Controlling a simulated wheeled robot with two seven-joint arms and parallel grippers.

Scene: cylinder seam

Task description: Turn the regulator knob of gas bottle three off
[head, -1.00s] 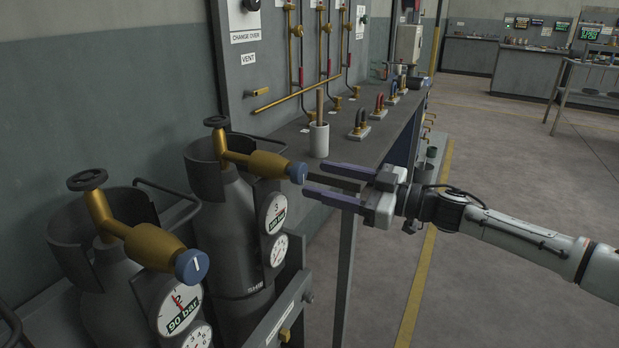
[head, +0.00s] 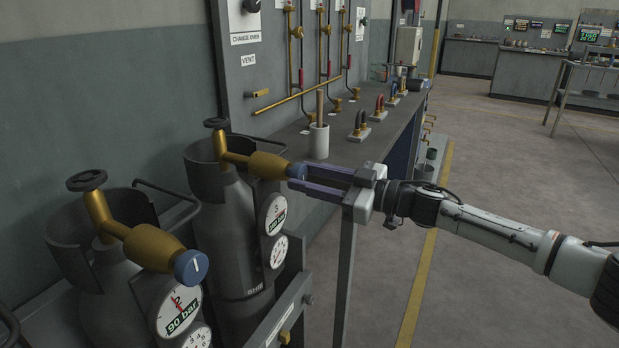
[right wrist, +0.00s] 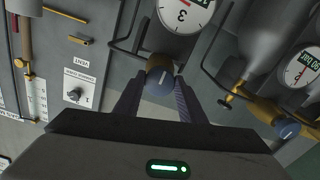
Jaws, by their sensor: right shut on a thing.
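Gas bottle three (head: 222,235) is the grey bottle in the middle left of the head view, with a gauge marked 3 (head: 273,213). Its brass regulator (head: 256,164) points right and ends in a blue knob (head: 297,171). My right gripper (head: 308,180) is shut on this knob, a finger on each side. In the right wrist view the blue knob (right wrist: 160,81) sits between the two fingers, and its white line stands nearly upright in the picture. My left gripper is not in view.
Bottle one (head: 110,290) stands nearer, with its own blue knob (head: 191,267) and gauge (head: 179,310). A bench (head: 335,172) behind bottle three holds a white cup (head: 319,141) and several shackle-like fittings. The floor at right (head: 500,180) is clear.

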